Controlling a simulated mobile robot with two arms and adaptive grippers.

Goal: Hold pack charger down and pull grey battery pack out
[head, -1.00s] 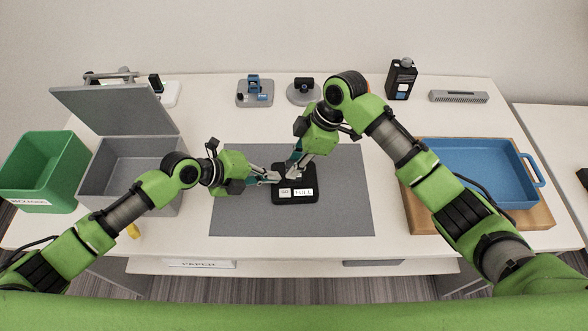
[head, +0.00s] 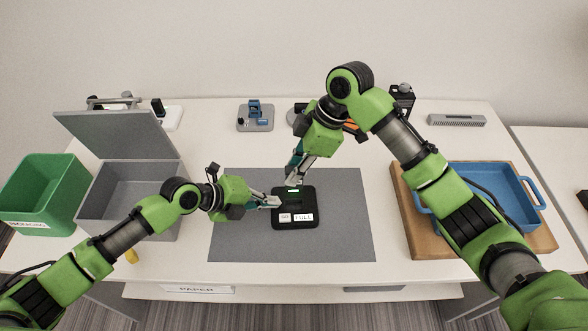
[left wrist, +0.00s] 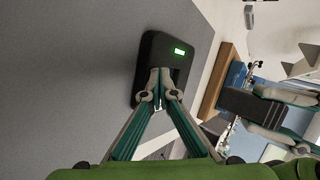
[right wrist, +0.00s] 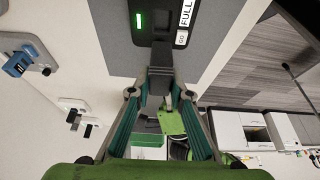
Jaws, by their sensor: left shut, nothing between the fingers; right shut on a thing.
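The black pack charger (head: 296,221) lies on the grey mat, with white labels, one reading FULL, and a lit green light. My left gripper (head: 278,202) is shut and empty, its fingertips at the charger's left side; the left wrist view shows them against the charger (left wrist: 150,60). My right gripper (head: 292,182) is shut on the dark grey battery pack (left wrist: 255,106), above the charger's far end. The pack appears clear of the charger in the left wrist view. It also shows between the fingertips in the right wrist view (right wrist: 161,80).
A grey box (head: 130,210) with its lid open and a green bin (head: 40,190) stand at the left. A blue tray (head: 500,228) sits on a wooden board (head: 420,240) at the right. Small devices line the back. The mat (head: 240,235) is clear around the charger.

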